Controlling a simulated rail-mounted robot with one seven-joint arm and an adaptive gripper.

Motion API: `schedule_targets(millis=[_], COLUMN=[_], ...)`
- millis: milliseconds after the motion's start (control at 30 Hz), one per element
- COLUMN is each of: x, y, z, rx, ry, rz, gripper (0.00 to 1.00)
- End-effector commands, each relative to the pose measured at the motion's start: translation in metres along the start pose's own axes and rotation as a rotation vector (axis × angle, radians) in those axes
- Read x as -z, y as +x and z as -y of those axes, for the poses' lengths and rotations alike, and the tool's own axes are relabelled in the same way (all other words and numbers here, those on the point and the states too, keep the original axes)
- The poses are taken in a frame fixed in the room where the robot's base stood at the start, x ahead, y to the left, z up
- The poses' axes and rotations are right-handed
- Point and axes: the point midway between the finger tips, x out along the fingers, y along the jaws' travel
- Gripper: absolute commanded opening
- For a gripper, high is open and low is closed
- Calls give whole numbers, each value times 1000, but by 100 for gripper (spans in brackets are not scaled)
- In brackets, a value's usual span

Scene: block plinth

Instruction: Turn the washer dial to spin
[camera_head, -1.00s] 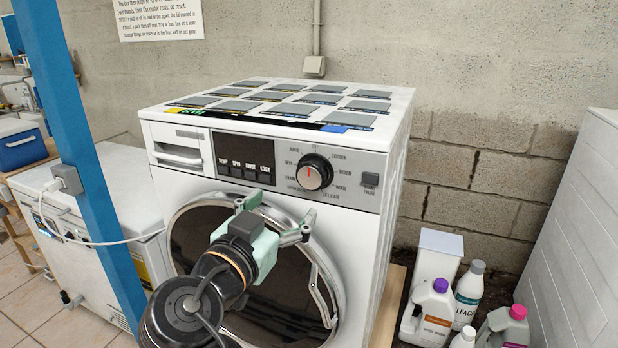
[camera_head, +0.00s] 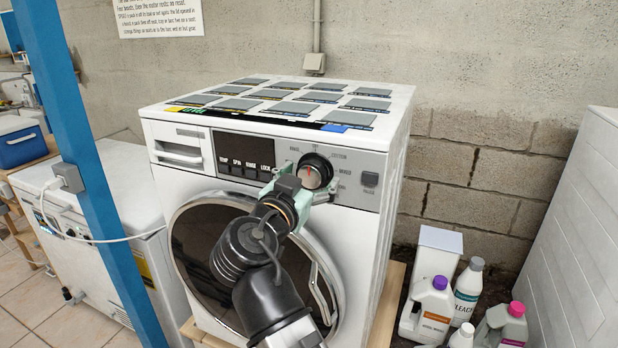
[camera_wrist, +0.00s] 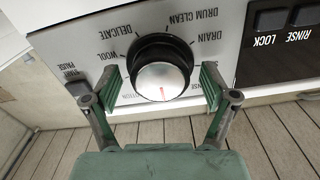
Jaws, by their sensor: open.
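The washer dial (camera_head: 316,171) is a round knob with a black rim, a silver face and a red mark, on the washer's front panel. In the head view the red mark points about straight up. In the wrist view the dial (camera_wrist: 162,76) sits between my open fingers, with its red mark toward the bottom. My gripper (camera_head: 308,183) is at the dial; its pads (camera_wrist: 161,88) stand on either side, apparently with small gaps. Labels Wool, Delicate, Drum Clean and Drain read around the dial in the wrist view; the Spin label is not clear there.
The white washer (camera_head: 397,170) has a round door (camera_head: 205,235) below the panel. Dark buttons (camera_head: 245,155) lie left of the dial and another button (camera_head: 369,180) lies right. A blue post (camera_head: 75,130) stands at left. Detergent bottles (camera_head: 433,305) stand at right.

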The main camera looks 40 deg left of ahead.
Motion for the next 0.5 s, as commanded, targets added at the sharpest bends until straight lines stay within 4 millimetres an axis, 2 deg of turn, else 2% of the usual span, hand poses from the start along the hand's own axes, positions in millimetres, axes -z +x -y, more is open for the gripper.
schedule_targets(millis=[67, 100, 267, 500], x=[0, 0, 0, 0], y=[0, 0, 0, 0], z=[0, 0, 0, 0], rx=[0, 0, 0, -1], ry=[0, 0, 0, -4], rz=[0, 0, 0, 0], gripper=[85, 81, 24, 25])
